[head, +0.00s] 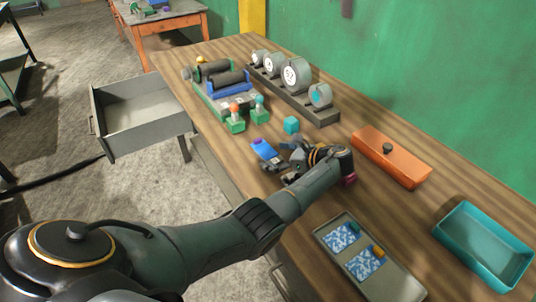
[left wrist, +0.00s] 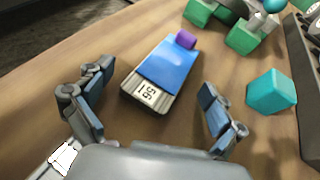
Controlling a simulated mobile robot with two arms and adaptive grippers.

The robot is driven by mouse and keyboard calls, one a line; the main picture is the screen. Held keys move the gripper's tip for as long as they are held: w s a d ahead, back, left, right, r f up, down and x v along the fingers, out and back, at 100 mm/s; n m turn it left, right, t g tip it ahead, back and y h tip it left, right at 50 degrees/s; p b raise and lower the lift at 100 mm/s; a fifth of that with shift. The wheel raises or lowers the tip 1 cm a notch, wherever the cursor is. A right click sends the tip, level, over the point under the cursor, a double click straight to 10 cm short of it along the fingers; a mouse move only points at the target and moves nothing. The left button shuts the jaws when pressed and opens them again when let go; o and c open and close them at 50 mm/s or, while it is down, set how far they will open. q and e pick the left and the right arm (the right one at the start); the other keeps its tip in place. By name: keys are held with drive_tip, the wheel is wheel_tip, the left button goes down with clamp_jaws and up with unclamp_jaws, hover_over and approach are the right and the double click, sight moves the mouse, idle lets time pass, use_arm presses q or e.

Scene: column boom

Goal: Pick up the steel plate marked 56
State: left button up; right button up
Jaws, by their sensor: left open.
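The steel plate (left wrist: 152,91) lies flat on the wooden bench, with a blue cover over most of it, a purple knob at its far end and a white label at its near end. The label appears to read 56, turned in the left wrist view. It also shows in the head view as a small blue piece (head: 266,152). My left gripper (head: 277,163) is open and empty just short of the plate. In the left wrist view the plate lies ahead, between the lines of the two spread fingers. My right gripper is not in view.
A teal cube (head: 291,125) lies close by the plate. Green blocks with coloured knobs (head: 235,122) and a dark rack of round gauges (head: 295,78) stand beyond. An orange box (head: 391,158), a teal tray (head: 483,245) and a grey tray (head: 397,283) sit nearer. An open drawer (head: 137,112) juts out left.

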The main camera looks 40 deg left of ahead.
use_arm(q)
drive_tip(key=shift+a, duration=0.2)
drive_tip(key=shift+d, duration=0.1)
clamp_jaws()
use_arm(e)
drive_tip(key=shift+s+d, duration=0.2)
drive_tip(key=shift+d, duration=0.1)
use_arm(q)
drive_tip(key=shift+r, duration=0.15)
